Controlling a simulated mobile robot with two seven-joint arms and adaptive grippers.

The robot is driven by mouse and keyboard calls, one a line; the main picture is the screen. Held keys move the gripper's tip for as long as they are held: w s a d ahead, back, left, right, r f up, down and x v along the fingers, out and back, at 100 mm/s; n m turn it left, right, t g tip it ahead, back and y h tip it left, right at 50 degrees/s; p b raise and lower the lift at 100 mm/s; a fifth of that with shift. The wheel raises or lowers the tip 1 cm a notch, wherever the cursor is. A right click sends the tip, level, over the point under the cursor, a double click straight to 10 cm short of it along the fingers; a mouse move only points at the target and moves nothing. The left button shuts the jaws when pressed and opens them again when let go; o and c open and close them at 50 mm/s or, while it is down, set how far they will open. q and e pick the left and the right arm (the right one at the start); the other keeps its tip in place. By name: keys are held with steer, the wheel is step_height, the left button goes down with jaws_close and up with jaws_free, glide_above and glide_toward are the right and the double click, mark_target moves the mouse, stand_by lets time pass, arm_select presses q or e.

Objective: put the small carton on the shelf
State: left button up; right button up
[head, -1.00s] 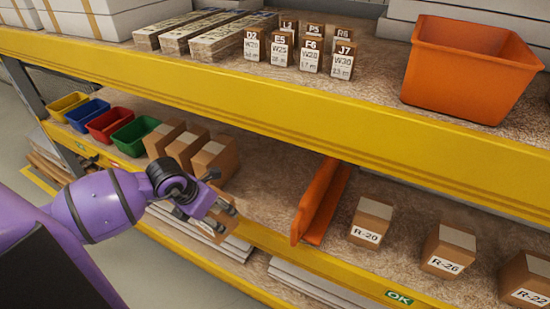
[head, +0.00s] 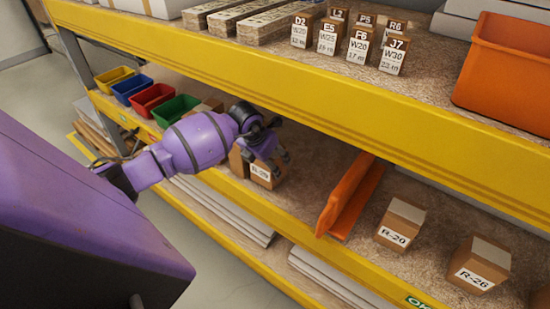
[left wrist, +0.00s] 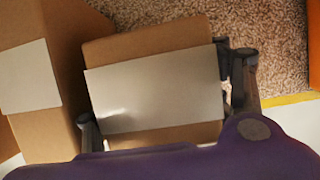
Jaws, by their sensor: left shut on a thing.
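My left gripper (head: 272,160) is shut on a small brown carton (head: 262,176) with a white front label, too small to read surely. The carton is at the lower shelf (head: 300,190), close to its front edge, beside another brown carton (head: 237,161). I cannot tell whether it rests on the board. In the left wrist view the held carton (left wrist: 155,45) sits between the two fingers (left wrist: 170,100), with a pale strip on top. The neighbouring carton (left wrist: 75,35) is close on its left. My right gripper is not in view.
An orange divider (head: 350,195) stands right of the held carton, with bare board between. Beyond it are cartons R-20 (head: 400,222) and R-26 (head: 478,262). Coloured bins (head: 152,100) stand at left. The upper shelf's yellow beam (head: 300,95) hangs above my gripper.

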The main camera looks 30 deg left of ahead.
arm_select(q)
steer(key=w, duration=0.3)
steer(key=shift+w+d+f, duration=0.2)
steer(key=shift+w+f, duration=0.1)
steer(key=shift+f, duration=0.3)
steer(key=shift+s+a, duration=0.1)
steer(key=shift+f, duration=0.1)
steer(key=shift+f, duration=0.1)
steer(key=o, duration=1.2)
